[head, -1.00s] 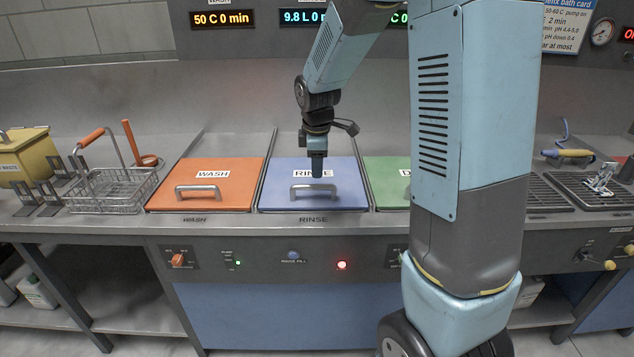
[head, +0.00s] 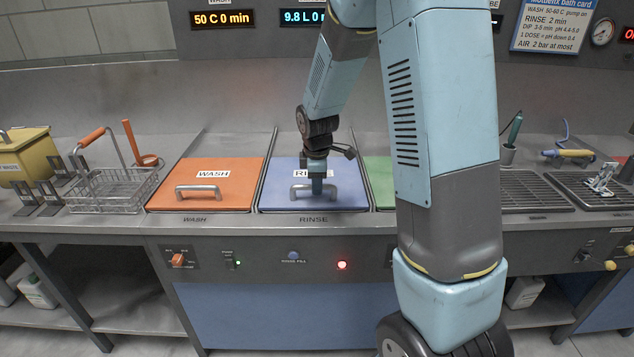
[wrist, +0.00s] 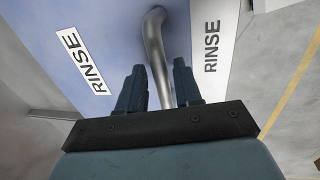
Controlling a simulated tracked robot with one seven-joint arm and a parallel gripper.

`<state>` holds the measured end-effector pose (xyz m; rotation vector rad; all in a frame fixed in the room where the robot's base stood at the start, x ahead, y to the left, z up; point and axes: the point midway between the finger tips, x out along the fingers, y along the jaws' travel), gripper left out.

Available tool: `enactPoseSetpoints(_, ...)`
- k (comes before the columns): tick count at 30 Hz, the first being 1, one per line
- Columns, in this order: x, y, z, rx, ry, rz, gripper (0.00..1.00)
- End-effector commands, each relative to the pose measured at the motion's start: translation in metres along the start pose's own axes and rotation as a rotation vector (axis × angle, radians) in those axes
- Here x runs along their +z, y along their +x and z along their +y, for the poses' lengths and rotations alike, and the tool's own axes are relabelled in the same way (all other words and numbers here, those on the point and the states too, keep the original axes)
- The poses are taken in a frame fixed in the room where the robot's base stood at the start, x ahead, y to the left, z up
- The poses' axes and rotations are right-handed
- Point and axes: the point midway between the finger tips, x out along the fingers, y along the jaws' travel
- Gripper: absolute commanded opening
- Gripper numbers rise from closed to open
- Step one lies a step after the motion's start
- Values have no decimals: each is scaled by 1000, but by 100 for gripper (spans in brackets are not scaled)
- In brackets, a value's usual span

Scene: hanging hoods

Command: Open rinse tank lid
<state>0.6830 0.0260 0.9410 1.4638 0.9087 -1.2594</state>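The rinse tank lid (head: 285,195) is a blue, flat, shut lid labelled RINSE, with a metal bar handle (head: 300,192) near its front edge. It fills the left part of the wrist view (wrist: 95,35). My gripper (head: 316,190) points down at the handle. In the wrist view, my gripper (wrist: 158,72) is open, with one finger on each side of the handle bar (wrist: 155,45). A small gap shows beside the bar, and I cannot tell whether either finger touches it. My gripper hides part of the lid's label in the head view.
The orange WASH lid (head: 232,170) is shut at the left, and a green lid (head: 379,180) is partly hidden behind my arm at the right. A wire basket (head: 110,190) stands further left. Racks and tools sit on the right counter.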

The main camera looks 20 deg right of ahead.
Motion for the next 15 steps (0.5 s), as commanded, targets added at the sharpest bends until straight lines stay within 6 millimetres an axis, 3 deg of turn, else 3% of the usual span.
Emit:
enactPoseSetpoints(10, 0, 0, 0, 0, 0, 0, 0)
enactPoseSetpoints(15, 0, 0, 0, 0, 0, 0, 0)
